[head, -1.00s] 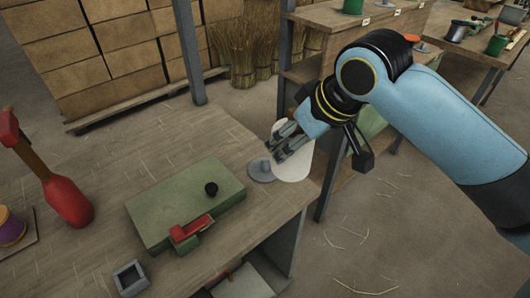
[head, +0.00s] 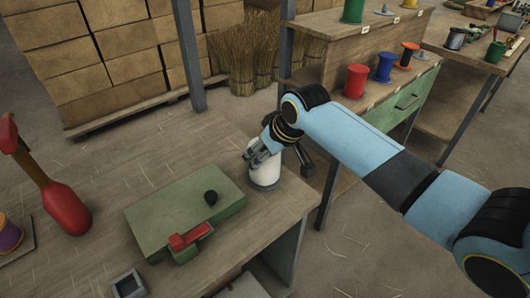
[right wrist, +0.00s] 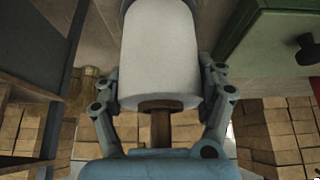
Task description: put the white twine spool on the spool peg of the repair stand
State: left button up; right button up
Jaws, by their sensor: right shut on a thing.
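The white twine spool (head: 266,173) stands upright at the bench's back right corner, directly over the grey round base of the repair stand (head: 265,187). Only a thin rim of that base shows below it. The spool peg is hidden, so I cannot tell how far down the spool sits on it. My right gripper (head: 258,155) is shut on the spool near its top. In the right wrist view the spool (right wrist: 160,55) is between the two fingers, with its brown core (right wrist: 160,125) sticking out. My left gripper is not in view.
A shelf with coloured spools (head: 357,80) stands behind.

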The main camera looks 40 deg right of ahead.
jog(key=o, duration=1.5)
jog(key=p+v, duration=0.1)
jog(key=v, duration=1.1)
